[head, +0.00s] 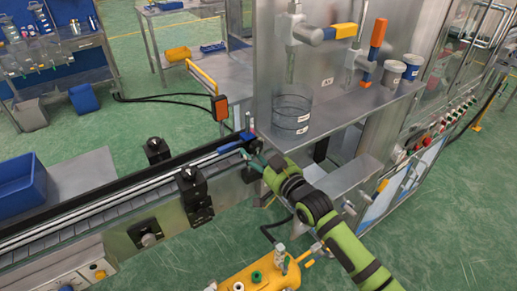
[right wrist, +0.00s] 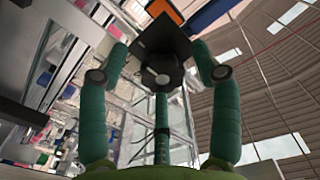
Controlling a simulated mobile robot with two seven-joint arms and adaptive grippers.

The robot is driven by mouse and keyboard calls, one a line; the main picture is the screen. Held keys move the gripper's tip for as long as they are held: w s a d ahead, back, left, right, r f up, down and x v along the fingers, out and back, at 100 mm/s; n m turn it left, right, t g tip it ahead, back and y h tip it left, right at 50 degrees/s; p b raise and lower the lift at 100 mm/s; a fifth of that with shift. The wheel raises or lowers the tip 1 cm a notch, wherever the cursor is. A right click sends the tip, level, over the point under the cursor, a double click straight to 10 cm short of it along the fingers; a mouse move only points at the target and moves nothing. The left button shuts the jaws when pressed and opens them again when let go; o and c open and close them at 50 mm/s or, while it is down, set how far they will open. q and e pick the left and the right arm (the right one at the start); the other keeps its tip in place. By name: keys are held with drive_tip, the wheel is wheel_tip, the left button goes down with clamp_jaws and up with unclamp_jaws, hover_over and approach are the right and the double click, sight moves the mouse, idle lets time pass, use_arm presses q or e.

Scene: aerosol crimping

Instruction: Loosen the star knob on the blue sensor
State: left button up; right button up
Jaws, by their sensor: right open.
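The blue sensor (head: 248,135) is a small blue block at the right end of the conveyor rail in the head view. In the right wrist view, a dark knob (right wrist: 161,73) with a pale centre sits below a black square part. My right gripper (head: 252,160) is at the conveyor's end, just below the blue sensor. Its teal fingers are spread around the knob in the right wrist view (right wrist: 160,62), with visible gaps at both sides. Whether the middle finger touches the knob cannot be told. My left gripper is not in view.
The conveyor (head: 80,222) carries black brackets (head: 194,190) along its near side. A steel cabinet with a shelf (head: 345,112) stands close to the right gripper, holding a clear cylinder (head: 291,115). A yellow tank (head: 262,272) is below.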

drive_tip(key=c, duration=1.1)
drive_tip(key=shift+f, duration=0.1)
drive_tip(key=shift+c, duration=0.2)
